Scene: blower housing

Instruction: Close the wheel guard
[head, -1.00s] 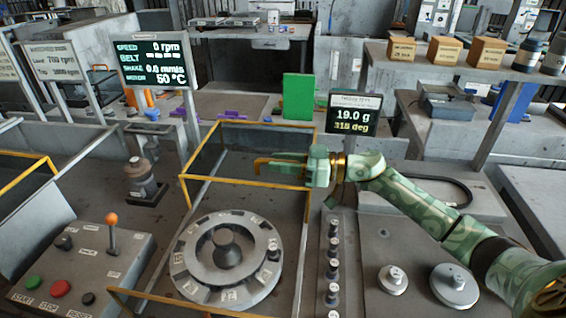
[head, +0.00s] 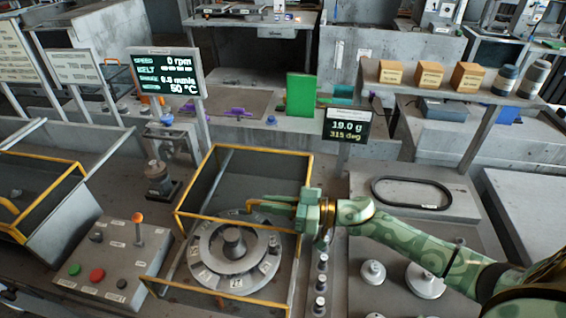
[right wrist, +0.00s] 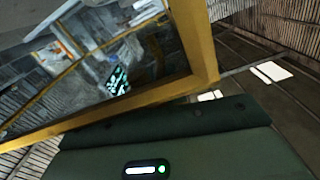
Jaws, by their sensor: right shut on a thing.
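The wheel guard is a clear panel in a yellow frame (head: 262,151), and it stands tilted over the back of the round grey wheel (head: 235,243). Its lower edge crosses in front of the far part of the wheel in the head view. My right gripper (head: 284,205) comes in from the right and is shut on the guard at its yellow handle (head: 250,203). The fingertips are hard to make out. In the right wrist view the yellow frame (right wrist: 206,45) and clear pane fill the upper left, close to the gripper body. My left gripper is not in view.
A control box (head: 112,262) with a lever and buttons stands left of the wheel. A row of knobs (head: 320,285) and grey weights (head: 373,272) lie to the right, under my arm. A lower yellow rail (head: 215,293) runs in front of the wheel.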

